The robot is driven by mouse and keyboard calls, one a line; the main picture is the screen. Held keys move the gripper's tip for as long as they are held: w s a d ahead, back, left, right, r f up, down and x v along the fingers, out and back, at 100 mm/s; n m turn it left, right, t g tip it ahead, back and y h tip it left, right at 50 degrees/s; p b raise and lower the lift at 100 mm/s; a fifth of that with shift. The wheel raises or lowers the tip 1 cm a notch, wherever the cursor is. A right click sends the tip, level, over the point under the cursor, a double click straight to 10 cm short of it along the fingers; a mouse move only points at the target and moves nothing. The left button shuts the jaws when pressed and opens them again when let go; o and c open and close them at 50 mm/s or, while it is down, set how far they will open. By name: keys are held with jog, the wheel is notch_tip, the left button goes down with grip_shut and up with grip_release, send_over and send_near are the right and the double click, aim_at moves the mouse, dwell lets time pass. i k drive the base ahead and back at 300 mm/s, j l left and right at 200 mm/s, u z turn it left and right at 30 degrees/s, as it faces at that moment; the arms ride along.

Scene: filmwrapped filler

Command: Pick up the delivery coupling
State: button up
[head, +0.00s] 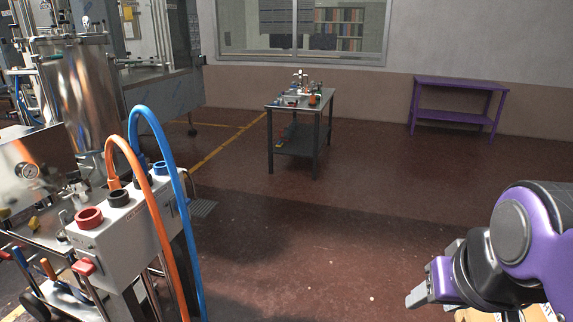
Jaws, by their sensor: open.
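No part in the head view can be clearly told as the delivery coupling. An orange hose (162,215) and a blue hose (186,215) arch out of fittings on the top of a grey box (120,238) at the left. A red round fitting (89,217) and a black round fitting (118,198) also sit on that box. My gripper (432,280) is at the lower right, open, with no object visible between its fingers. It is well apart from the box and hoses. Its far side is partly hidden by my purple arm.
A steel filling machine (84,95) stands behind the box at the left. A small dark table (296,103) with several small items stands at the back middle. A purple bench (455,119) stands by the wall. The brown floor between is mostly clear.

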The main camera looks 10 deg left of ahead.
aim_at(113, 183)
jog(key=j+z, duration=0.2)
jog(key=z, duration=0.15)
jog(key=j+z, duration=0.25)
jog(key=z, duration=0.15)
jog(key=k+j, duration=0.1)
jog(key=j, duration=0.5)
jog(key=k+j, duration=0.1)
jog(key=j, duration=0.5)
jog(key=k+j, duration=0.1)
jog(key=j, duration=0.45)
jog(key=k+j, duration=0.1)
jog(key=j, duration=0.5)
jog(key=k+j, duration=0.1)
jog(key=j, duration=0.5)
jog(key=k+j, duration=0.1)
jog(key=j, duration=0.5)
jog(key=k+j, duration=0.1)
jog(key=j, duration=0.45)
jog(key=k+j, duration=0.15)
jog(key=k+z, duration=0.05)
